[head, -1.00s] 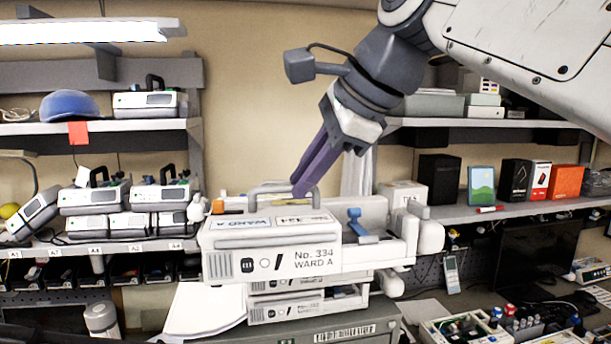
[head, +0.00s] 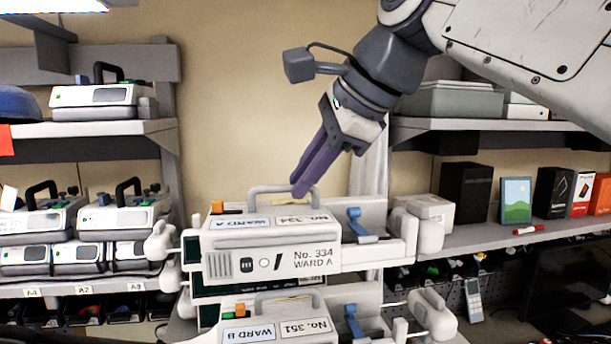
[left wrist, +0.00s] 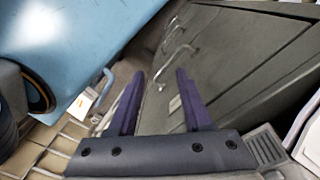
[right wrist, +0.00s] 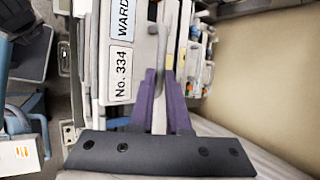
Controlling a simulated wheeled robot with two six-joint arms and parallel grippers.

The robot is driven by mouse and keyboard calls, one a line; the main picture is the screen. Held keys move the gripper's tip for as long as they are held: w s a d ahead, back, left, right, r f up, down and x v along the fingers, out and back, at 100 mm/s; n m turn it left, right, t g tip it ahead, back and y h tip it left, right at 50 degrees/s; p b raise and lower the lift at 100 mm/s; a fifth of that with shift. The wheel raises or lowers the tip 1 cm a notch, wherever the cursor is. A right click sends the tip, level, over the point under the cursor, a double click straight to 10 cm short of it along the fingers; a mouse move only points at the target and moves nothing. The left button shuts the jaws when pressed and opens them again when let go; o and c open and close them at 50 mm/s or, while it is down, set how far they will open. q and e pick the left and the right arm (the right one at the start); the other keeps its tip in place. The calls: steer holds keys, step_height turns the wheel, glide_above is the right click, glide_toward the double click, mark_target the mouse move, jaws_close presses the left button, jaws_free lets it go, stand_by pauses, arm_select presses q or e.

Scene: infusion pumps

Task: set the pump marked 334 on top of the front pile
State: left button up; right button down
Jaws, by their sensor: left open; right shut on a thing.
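The pump marked 334 (head: 220,262) is white, with "No. 334 WARD A" on its front and a grey handle on top. My right gripper (head: 300,190) is shut on that handle from above and holds the pump roughly level. In the right wrist view, the fingers (right wrist: 160,75) close on the handle beside the pump's "No. 334" label (right wrist: 121,74). Below the held pump in the head view is a pump marked 351, WARD B (head: 225,335), cut off by the lower edge; darker parts show between them. My left gripper (left wrist: 160,75) is open and empty in the left wrist view.
Shelves on the left hold several similar pumps (head: 95,97). The right shelf holds a grey box (head: 452,101), dark boxes (head: 466,193) and a picture (head: 515,200). A grey cabinet (left wrist: 235,60) and a blue surface (left wrist: 70,40) show in the left wrist view.

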mark_target(302, 211)
steer(key=shift+f+b, duration=1.65)
steer(key=shift+b, duration=0.1)
steer(key=shift+f+b, duration=0.45)
steer(key=shift+f, duration=0.15)
steer(key=shift+d+r+p, duration=0.1)
steer(key=shift+r+p, duration=0.1)
steer(key=shift+p, duration=0.2)
steer(key=shift+f+b, duration=1.75)
steer(key=shift+f, duration=0.5)
stand_by(0.8)
steer(key=c, duration=0.8)
jaws_free()
steer(key=shift+f, duration=0.2)
steer(key=v, duration=1)
steer(key=shift+s+d+r, duration=0.15)
steer(key=shift+s+r, duration=0.05)
steer(key=shift+r, duration=0.1)
